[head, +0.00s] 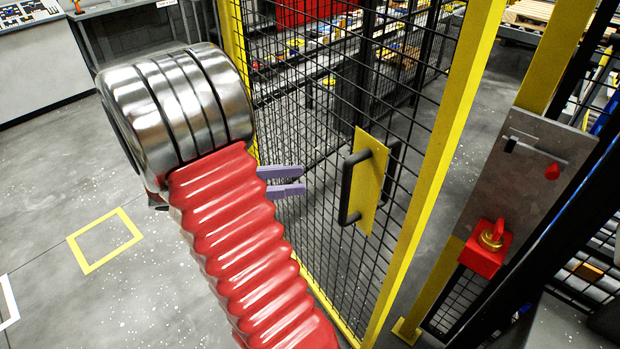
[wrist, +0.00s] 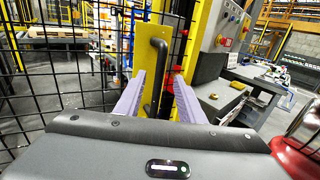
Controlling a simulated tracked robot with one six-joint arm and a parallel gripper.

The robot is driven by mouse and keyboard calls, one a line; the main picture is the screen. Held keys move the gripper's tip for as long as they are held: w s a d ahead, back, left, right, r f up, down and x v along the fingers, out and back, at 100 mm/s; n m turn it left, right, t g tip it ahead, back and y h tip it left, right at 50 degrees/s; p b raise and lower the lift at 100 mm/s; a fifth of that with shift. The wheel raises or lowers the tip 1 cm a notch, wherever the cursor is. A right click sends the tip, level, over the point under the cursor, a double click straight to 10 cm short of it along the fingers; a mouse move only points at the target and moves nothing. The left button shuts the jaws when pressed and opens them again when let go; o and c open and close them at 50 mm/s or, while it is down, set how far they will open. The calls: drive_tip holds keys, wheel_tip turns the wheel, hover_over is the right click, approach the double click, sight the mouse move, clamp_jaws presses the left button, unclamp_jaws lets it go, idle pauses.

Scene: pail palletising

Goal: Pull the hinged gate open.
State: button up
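The gate is a black mesh panel in a yellow frame (head: 425,200). A yellow plate (head: 371,178) on it carries a black bar handle (head: 349,188), which also shows in the wrist view (wrist: 155,75). My gripper (head: 304,181) is open, with two purple fingers pointing toward the handle. In the head view the fingertips are left of the handle, apart from it. In the wrist view the handle stands upright between the fingers of my gripper (wrist: 160,80), beyond them. A gap shows between the gate's frame and the yellow post (head: 545,70); I cannot tell whether the gate is latched.
A grey panel (head: 515,165) and a red box with a brass knob (head: 487,255) are on the post side. Clear floor (head: 60,190) with a yellow outlined square (head: 105,240) lies left. A dark bench (wrist: 265,85) stands right in the wrist view.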

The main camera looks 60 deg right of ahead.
drive_tip(key=shift+v, duration=0.9)
drive_tip(key=shift+c, duration=0.2)
drive_tip(key=shift+a, duration=0.15)
drive_tip(key=c, duration=0.3)
drive_tip(key=shift+s+a+t, duration=0.2)
drive_tip(key=shift+a+t, duration=0.05)
drive_tip(key=shift+t, duration=0.25)
drive_tip(key=shift+c, duration=0.9)
drive_tip(key=a+t, duration=0.1)
drive_tip(key=a, duration=0.1)
drive_tip(key=a+f+m+t+y, duration=0.1)
drive_tip(key=t, duration=0.1)
drive_tip(key=s+a+f+m+t+y, duration=0.1)
drive_tip(key=a, duration=0.1)
drive_tip(key=shift+a, duration=0.35)
clamp_jaws()
drive_tip(key=w+a+r+m+t+y, duration=0.1)
drive_tip(key=w+a+m+t+y, duration=0.1)
drive_tip(key=a+t, duration=0.5)
drive_tip(key=w+a+r+m+t+y, duration=0.1)
drive_tip(key=w+a+t+y, duration=0.3)
drive_tip(key=a, duration=1.2)
drive_tip(key=m+t+y, duration=0.1)
drive_tip(key=t+y, duration=0.1)
drive_tip(key=t, duration=0.2)
drive_tip(key=shift+w+a+r+m+t, duration=0.25)
drive_tip(key=shift+m+t, duration=0.05)
drive_tip(key=shift+m, duration=0.1)
